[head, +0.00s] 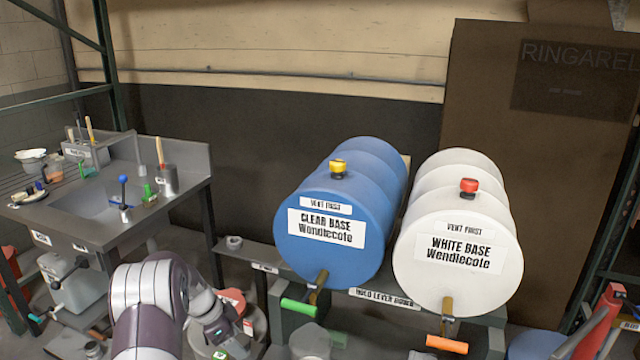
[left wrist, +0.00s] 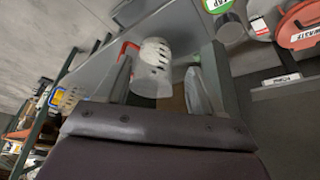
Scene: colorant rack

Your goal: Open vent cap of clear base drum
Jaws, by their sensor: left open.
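The clear base drum (head: 335,235) is blue and lies on its side on a stand in the head view. Its yellow vent cap (head: 338,168) sits on top near the front end, and I cannot tell whether it is loose. My left arm reaches in at the bottom left of the head view, low and well away from the cap. In the left wrist view my left gripper (left wrist: 165,82) is open, with both fingers apart. A pale slotted cylinder shows beyond and between the fingers. My right gripper is not in view.
The white base drum (head: 455,265) with a red cap (head: 468,186) lies close on the right. A green lever (head: 299,307) and an orange lever (head: 446,344) stick out below the drums. A steel sink bench (head: 180,190) stands on the left. The space above the drums is clear.

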